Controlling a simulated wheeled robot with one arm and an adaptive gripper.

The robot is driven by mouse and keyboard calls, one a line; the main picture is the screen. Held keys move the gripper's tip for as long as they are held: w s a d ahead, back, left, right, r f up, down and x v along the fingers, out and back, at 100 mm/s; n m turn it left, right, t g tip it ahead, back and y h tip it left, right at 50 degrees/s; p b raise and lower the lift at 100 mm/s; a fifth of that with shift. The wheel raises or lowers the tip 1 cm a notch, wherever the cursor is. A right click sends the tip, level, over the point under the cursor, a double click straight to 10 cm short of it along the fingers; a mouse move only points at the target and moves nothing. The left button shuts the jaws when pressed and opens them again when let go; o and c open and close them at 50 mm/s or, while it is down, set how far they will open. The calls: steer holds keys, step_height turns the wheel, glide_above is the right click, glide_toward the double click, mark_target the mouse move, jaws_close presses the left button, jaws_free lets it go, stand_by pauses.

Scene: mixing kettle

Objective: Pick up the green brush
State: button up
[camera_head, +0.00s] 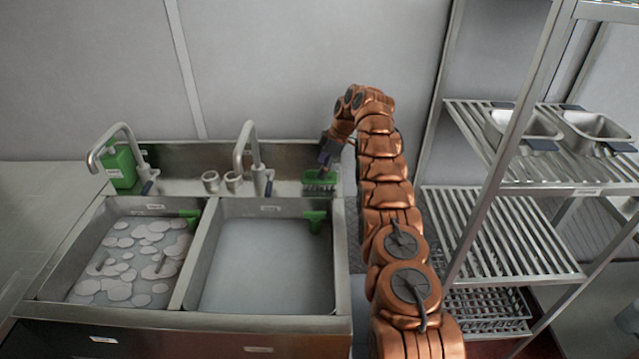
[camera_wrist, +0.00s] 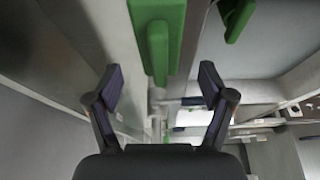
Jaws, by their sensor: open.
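The green brush (camera_head: 319,181) rests on the back ledge of the sink, at the right corner. In the wrist view a green block with a narrower green part (camera_wrist: 158,45) appears to be this brush. My gripper (camera_head: 325,163) is just above the brush in the head view, partly hidden by my arm. In the wrist view my gripper (camera_wrist: 161,87) is open, with two dark fingers spread apart. The green part reaches down between the fingertips in the picture, and no contact shows.
The right basin (camera_head: 268,265) holds water, and the left basin (camera_head: 135,262) holds foam. Green pieces hang at the basins' right edges, one at the right basin (camera_head: 315,221). Two faucets (camera_head: 247,150) stand behind. A metal rack (camera_head: 505,235) with trays stands to the right.

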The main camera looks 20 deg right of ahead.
steer(key=b+x, duration=0.3)
steer(key=x, duration=0.2)
steer(key=shift+b, duration=0.3)
steer(key=shift+r, duration=0.1)
steer(key=c, duration=1.3)
